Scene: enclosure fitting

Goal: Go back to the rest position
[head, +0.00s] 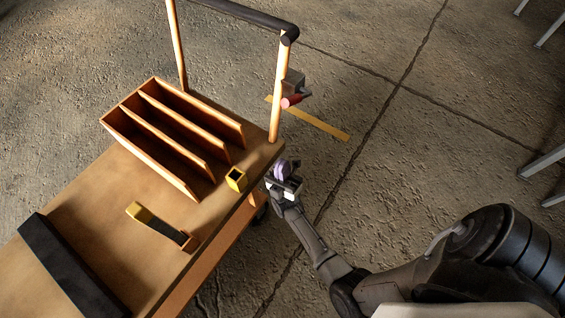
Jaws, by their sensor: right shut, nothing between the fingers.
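My right gripper (284,181) is at the end of the arm that comes in from the lower right. It is shut and empty, just off the right edge of the wooden cart (105,222), near its corner. A small pale purple part (282,170) shows at the fingers; I cannot tell what it belongs to. My left gripper is not in view.
On the cart are a wooden divided rack (152,165), a yellow hollow block (236,179), a yellow-and-dark tool (161,227) and a dark bar (68,268).

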